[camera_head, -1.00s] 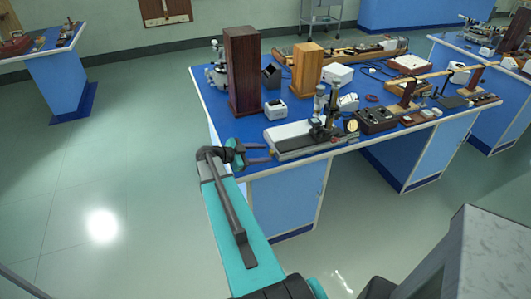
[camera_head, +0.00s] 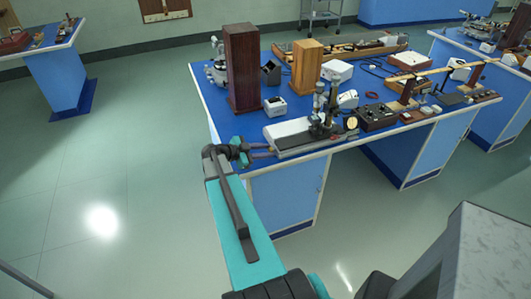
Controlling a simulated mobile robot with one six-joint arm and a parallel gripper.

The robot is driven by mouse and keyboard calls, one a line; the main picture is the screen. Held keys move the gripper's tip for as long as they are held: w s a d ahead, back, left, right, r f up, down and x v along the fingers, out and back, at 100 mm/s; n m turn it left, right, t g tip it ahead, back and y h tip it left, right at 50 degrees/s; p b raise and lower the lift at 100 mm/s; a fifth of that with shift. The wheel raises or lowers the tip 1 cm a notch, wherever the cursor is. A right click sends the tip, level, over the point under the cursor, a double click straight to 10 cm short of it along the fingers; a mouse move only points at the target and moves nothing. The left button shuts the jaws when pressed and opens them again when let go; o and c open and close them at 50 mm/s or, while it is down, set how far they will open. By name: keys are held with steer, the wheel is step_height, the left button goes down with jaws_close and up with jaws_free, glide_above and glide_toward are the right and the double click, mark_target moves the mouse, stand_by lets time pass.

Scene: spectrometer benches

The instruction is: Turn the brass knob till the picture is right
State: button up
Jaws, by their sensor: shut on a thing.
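A long instrument (camera_head: 293,132) with a white bed and a dark front strip lies along the front edge of the blue bench (camera_head: 217,110). A microscope-like upright (camera_head: 320,112) stands at its right part. A round cream disc (camera_head: 351,123) is beside that upright; its picture is too small to read. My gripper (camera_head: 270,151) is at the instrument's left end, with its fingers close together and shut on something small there. This is where the brass knob seems to be; the fingers mostly hide it.
A tall dark wooden box (camera_head: 242,68), a lighter wooden box (camera_head: 306,67) and a small white box (camera_head: 275,105) stand behind the instrument. A black control box (camera_head: 377,117) is to its right. The floor (camera_head: 100,180) left of the bench is clear.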

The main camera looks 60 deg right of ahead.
steer(key=shift+s+d+f, duration=0.1)
steer(key=shift+d, duration=0.1)
stand_by(0.4)
steer(key=shift+d+f+n+g+y+b, duration=0.1)
steer(key=shift+n+g+y+b, duration=0.2)
steer(key=shift+b, duration=0.45)
steer(key=shift+n+b, duration=0.3)
steer(key=shift+b, duration=0.4)
steer(key=n+g+b, duration=0.1)
steer(key=n+y+b, duration=0.1)
steer(key=b, duration=0.1)
steer(key=shift+w+d+g, duration=0.15)
steer(key=shift+w+g, duration=0.15)
steer(key=shift+g, duration=0.1)
steer(key=n+b, duration=0.1)
steer(key=n+g+y+b, duration=0.1)
steer(key=n, duration=0.1)
steer(key=shift+w+d+g, duration=0.15)
steer(key=shift+g, duration=0.15)
steer(key=shift+n+g+b, duration=0.35)
steer(key=shift+n+g, duration=0.25)
steer(key=shift+n, duration=0.6)
